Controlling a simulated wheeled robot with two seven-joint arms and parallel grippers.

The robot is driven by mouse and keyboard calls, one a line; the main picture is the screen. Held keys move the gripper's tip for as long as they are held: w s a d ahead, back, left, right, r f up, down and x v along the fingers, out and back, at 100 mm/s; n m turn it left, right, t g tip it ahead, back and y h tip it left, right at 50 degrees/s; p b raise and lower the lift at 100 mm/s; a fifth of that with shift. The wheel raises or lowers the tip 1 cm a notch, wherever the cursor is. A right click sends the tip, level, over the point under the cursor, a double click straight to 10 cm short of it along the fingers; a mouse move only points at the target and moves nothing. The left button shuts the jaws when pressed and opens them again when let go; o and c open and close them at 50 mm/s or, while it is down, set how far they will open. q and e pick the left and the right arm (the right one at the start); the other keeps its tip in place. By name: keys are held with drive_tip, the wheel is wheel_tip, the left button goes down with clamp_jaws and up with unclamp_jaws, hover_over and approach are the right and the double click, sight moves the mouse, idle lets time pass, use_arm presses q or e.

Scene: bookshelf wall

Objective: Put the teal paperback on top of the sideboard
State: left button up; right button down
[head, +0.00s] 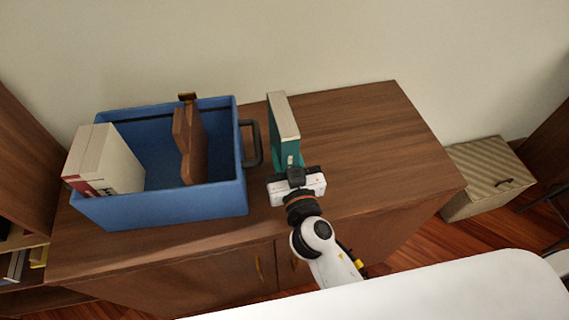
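The teal paperback (279,128) stands upright, its cream page edge facing up, right of the blue crate in the head view. It is over the wooden sideboard (375,140); I cannot tell whether its lower edge touches the top. My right gripper (292,167) is at the near end of the book and appears shut on it. The fingertips are mostly hidden by the gripper body. My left gripper is not in view.
A blue crate (190,207) with a dark handle fills the sideboard's left part. It holds a thick white-and-red book (115,160) and a brown wooden piece (190,145). The sideboard's right part is clear. A striped box (485,175) stands on the floor at right.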

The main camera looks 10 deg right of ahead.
drive_tip(key=shift+f+b, duration=0.5)
drive_tip(key=shift+f, duration=0.9)
drive_tip(key=shift+f, duration=0.1)
drive_tip(key=c, duration=1.5)
unclamp_jaws()
drive_tip(key=shift+f, duration=0.2)
drive_tip(key=o, duration=0.5)
drive_tip(key=shift+r, duration=0.1)
